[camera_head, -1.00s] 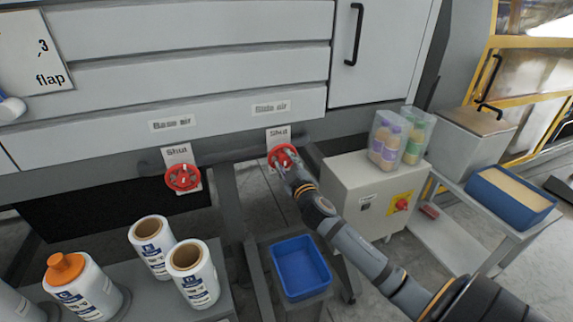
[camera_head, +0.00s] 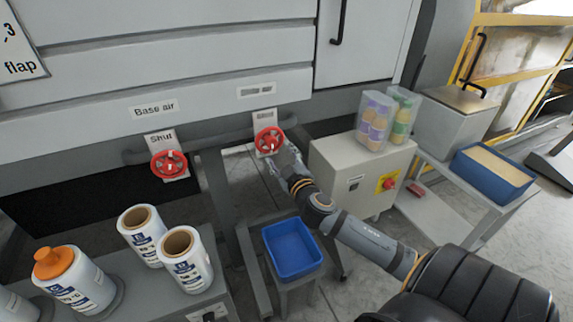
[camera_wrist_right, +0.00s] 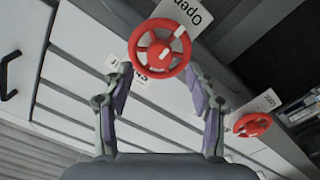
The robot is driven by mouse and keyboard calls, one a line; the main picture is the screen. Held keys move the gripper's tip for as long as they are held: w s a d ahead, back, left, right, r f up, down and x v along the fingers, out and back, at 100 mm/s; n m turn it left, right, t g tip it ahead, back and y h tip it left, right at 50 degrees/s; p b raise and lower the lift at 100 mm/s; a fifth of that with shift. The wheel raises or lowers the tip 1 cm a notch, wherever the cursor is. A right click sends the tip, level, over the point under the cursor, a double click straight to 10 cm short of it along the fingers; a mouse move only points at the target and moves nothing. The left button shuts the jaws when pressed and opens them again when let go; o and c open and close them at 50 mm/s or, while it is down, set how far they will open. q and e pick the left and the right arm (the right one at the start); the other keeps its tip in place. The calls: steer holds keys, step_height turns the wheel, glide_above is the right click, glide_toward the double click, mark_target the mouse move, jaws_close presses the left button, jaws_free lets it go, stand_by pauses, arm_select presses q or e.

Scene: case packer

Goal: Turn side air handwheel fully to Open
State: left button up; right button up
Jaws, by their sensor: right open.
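The side air handwheel (camera_head: 268,141) is red with a white mark, on a pipe below its label (camera_head: 257,90), which is too blurred to read in the head view. It also shows in the right wrist view (camera_wrist_right: 160,48), just beyond the fingertips, near a card reading "Open". My right gripper (camera_head: 280,156) is at the wheel's lower right in the head view. In the right wrist view my right gripper (camera_wrist_right: 163,85) is open, its fingers apart with nothing between them, and the wheel looks clear of them. My left gripper is not in view.
The red base air handwheel (camera_head: 169,164) with a "Shut" card is to the left. A blue bin (camera_head: 292,249) stands below, and a beige control box (camera_head: 358,175) is to the right. White rolls (camera_head: 186,259) and an orange-capped bottle (camera_head: 73,283) stand front left.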

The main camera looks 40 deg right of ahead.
steer(key=v, duration=0.7)
steer(key=shift+r, duration=0.1)
steer(key=s+d+f+m+g+h, duration=0.15)
steer(key=d+f, duration=0.25)
steer(key=f, duration=0.4)
steer(key=d+f+g, duration=0.3)
steer(key=d+f, duration=0.2)
steer(key=f, duration=0.2)
steer(key=s+d+f+g+h, duration=0.15)
steer(key=d+f, duration=0.25)
steer(key=f, duration=0.4)
steer(key=s+d+f+m+g+y, duration=0.15)
steer(key=s+f+g, duration=0.4)
steer(key=f, duration=0.85)
steer(key=s+a+f+g+y, duration=0.1)
steer(key=s+a+f, duration=0.2)
steer(key=s+f, duration=0.45)
steer(key=s+a+f+g+y, duration=0.1)
steer(key=s+a+f, duration=0.2)
steer(key=s+f, duration=0.5)
steer(key=s+a+f+g+y, duration=0.1)
steer(key=s+a+f, duration=0.4)
steer(key=s+a, duration=0.2)
steer(key=s+a+f+m+g+y, duration=0.1)
steer(key=s+a+f+y, duration=0.1)
steer(key=s+a+f, duration=0.3)
steer(key=s+a, duration=0.2)
steer(key=a, duration=0.1)
steer(key=shift+g, duration=0.35)
